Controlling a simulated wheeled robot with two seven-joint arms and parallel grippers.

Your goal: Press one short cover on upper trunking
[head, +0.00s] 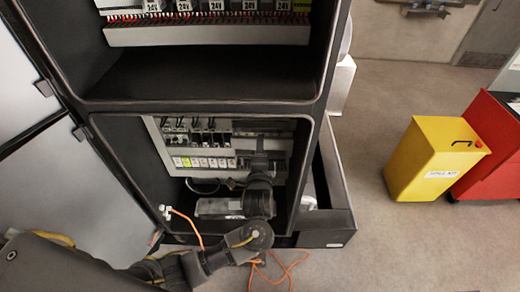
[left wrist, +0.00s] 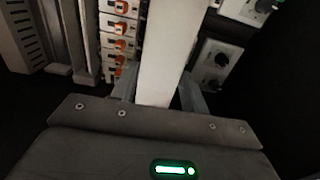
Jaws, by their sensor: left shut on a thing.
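My left gripper (head: 262,163) reaches into the lower compartment of the cabinet, in front of its back panel. In the left wrist view the gripper (left wrist: 158,98) is shut on a pale, flat strip, the short cover (left wrist: 164,45), which stands out between the fingers. Its far end runs out of the top of that view. In the head view I cannot make the cover out behind the gripper. A grey trunking (head: 208,35) runs across the upper compartment below red wires. A slotted grey trunking (left wrist: 28,35) shows at left in the left wrist view. My right gripper is not in view.
Breakers with orange levers (left wrist: 119,45) stand close left of the held cover; round-knobbed units (left wrist: 216,63) are at right. Labelled terminals (head: 200,162) line the lower panel. An orange cable (head: 275,268) lies on the floor. A yellow bin (head: 425,165) stands right, clear of the cabinet.

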